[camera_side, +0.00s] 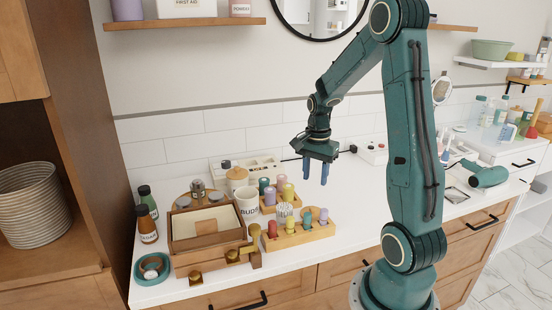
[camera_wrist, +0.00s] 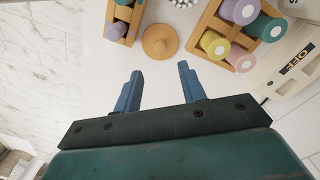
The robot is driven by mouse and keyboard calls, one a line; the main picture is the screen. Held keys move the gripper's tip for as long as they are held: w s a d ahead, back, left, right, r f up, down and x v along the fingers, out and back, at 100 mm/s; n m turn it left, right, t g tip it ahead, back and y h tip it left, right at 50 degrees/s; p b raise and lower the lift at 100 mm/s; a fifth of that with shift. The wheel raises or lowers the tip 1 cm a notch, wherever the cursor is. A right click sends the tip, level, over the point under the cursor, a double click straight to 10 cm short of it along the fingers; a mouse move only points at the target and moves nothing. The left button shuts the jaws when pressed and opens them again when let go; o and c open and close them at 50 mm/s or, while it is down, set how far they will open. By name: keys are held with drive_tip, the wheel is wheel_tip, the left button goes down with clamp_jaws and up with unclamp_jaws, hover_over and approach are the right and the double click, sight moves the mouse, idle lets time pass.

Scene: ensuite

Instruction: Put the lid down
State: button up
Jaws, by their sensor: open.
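A round wooden lid with a small knob (camera_wrist: 160,42) lies on the white counter in the wrist view. It is apart from my gripper (camera_wrist: 161,72), just beyond the fingertips in that picture. My gripper is open, with nothing between its two blue fingers. In the side view my gripper (camera_side: 315,182) hangs fingers down above the counter, right of the peg racks. I cannot make out the lid clearly there, among the pegs. A white fluted pot (camera_side: 284,210) stands between the racks, its top open.
A front rack (camera_side: 318,234) and a back rack (camera_side: 268,209) hold several coloured pegs close to the lid. A wooden box (camera_side: 190,243) stands to the left. A switch box marked OFF (camera_wrist: 292,72) lies to the right in the wrist view. The counter below my gripper is clear.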

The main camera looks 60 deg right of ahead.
drive_tip(key=shift+r, duration=0.95)
drive_tip(key=a+r+n+t+h, duration=0.1)
drive_tip(key=a+r+n, duration=0.4)
drive_tip(key=a, duration=0.3)
drive_tip(key=a+r+n+t, duration=0.2)
drive_tip(key=a+r+n, duration=0.3)
drive_tip(key=a, duration=0.2)
drive_tip(key=s+a+r+n+t+y, duration=0.1)
drive_tip(key=s+a+r+n+t, duration=0.1)
drive_tip(key=s+a+n, duration=0.6)
drive_tip(key=a+n, duration=0.1)
drive_tip(key=a, duration=0.2)
drive_tip(key=shift+r+n+t, duration=0.15)
drive_tip(key=shift+n+t, duration=0.15)
drive_tip(key=shift+n, duration=0.1)
